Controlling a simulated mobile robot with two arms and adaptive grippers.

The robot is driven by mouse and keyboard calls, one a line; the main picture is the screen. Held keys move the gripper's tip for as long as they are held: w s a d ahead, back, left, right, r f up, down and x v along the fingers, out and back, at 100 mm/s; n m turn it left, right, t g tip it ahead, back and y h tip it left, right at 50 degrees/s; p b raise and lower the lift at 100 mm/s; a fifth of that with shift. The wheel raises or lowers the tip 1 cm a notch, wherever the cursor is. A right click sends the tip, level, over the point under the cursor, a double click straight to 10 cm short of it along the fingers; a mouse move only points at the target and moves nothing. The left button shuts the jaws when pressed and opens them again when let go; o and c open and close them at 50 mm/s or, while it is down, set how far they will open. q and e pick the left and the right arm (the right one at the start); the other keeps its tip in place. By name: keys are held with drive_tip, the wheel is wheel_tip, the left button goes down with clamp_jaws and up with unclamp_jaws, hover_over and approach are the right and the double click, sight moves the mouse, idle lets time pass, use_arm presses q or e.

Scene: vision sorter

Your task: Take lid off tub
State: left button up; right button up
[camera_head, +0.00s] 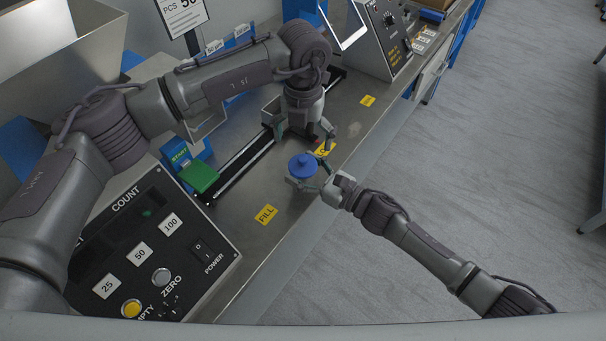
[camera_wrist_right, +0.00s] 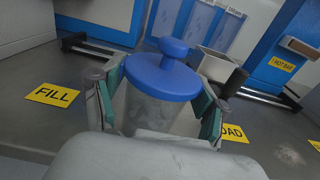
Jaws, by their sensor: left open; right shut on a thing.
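The tub (camera_wrist_right: 152,112) is a clear, pale container standing upright on the metal bench. Its blue lid (camera_wrist_right: 163,75), a round disc with a knob on top, sits on it, and the lid also shows in the head view (camera_head: 303,165). My right gripper (camera_head: 312,182) is shut around the tub's sides below the lid, its green-padded fingers on either side in the right wrist view (camera_wrist_right: 160,108). My left gripper (camera_head: 305,128) is open, pointing down just behind the tub, apart from the lid. The tub's body is mostly hidden in the head view.
A yellow FILL label (camera_head: 266,214) lies on the bench left of the tub, and a LOAD label (camera_wrist_right: 231,133) is partly covered. A black rail (camera_head: 245,167) with a green block (camera_head: 199,176) runs behind. A control panel (camera_head: 150,250) stands at front left.

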sight(303, 158)
drive_tip(key=shift+c, duration=1.1)
use_arm(q)
drive_tip(key=shift+o, duration=0.2)
drive_tip(key=shift+s+a+r+m+t+h, duration=0.1)
drive_tip(key=shift+a+r+m+t+h, duration=0.3)
drive_tip(key=shift+m, duration=0.5)
wheel_tip(303, 158, up, 3)
drive_tip(key=s+a+m+t+h, duration=0.2)
drive_tip(key=s+a+m+h, duration=0.1)
drive_tip(key=m, duration=0.3)
drive_tip(key=x, duration=1.1)
drive_tip(key=shift+w+d+f, duration=0.15)
drive_tip(key=shift+w+f, duration=0.1)
drive_tip(key=shift+w, duration=0.1)
